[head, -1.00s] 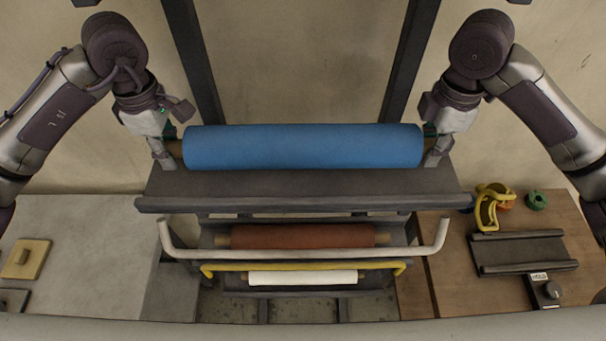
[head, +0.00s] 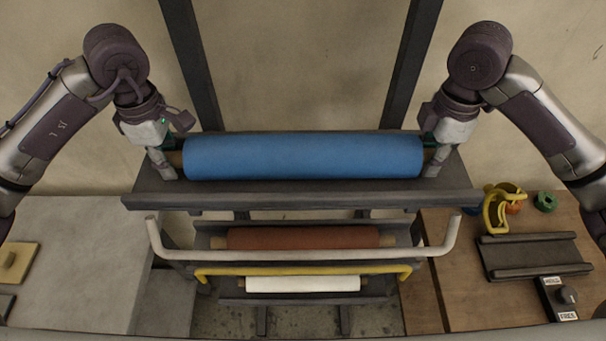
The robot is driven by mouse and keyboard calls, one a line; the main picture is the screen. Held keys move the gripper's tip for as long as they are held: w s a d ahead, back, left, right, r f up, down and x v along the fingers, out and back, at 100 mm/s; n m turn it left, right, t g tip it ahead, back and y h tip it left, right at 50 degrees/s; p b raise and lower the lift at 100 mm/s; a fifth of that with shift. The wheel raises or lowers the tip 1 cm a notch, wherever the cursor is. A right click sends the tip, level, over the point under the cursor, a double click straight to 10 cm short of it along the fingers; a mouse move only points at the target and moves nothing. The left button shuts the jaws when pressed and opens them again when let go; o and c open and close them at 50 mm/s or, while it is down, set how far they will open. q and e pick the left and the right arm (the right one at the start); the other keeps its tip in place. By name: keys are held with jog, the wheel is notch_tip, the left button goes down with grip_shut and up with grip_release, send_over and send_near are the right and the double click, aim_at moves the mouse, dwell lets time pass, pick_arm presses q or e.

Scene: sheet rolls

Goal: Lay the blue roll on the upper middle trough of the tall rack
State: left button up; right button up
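The blue roll (head: 303,157) lies level across the view, at the tall rack's upper shelf. Its brown core ends stick out at both sides. My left gripper (head: 168,164) is at the left core end and my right gripper (head: 434,162) is at the right core end; both appear closed around the core. The tall rack (head: 300,197) has a dark upper trough with a raised front lip below the roll. Whether the roll touches the trough cannot be told from this angle.
Lower on the rack lie a red-brown roll (head: 303,238) and a white roll (head: 303,284), behind a white bar (head: 300,255) and a yellow bar (head: 215,271). A grey table (head: 80,250) stands left. A wooden table (head: 445,270) at right holds a dark tray (head: 535,257) and a yellow clamp-like object (head: 497,210).

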pick_arm(q)
jog(key=o, duration=0.4)
jog(key=shift+s+r, duration=0.1)
jog(key=shift+s, duration=0.05)
pick_arm(e)
jog(key=o, duration=0.4)
jog(key=shift+s+r, duration=0.1)
jog(key=shift+s, duration=0.05)
pick_arm(q)
jog(key=shift+r, duration=0.15)
notch_tip(320, 180, up, 12)
jog(key=shift+f, duration=0.2)
pick_arm(e)
notch_tip(320, 180, up, 12)
jog(key=shift+f, duration=0.1)
dwell(0.4)
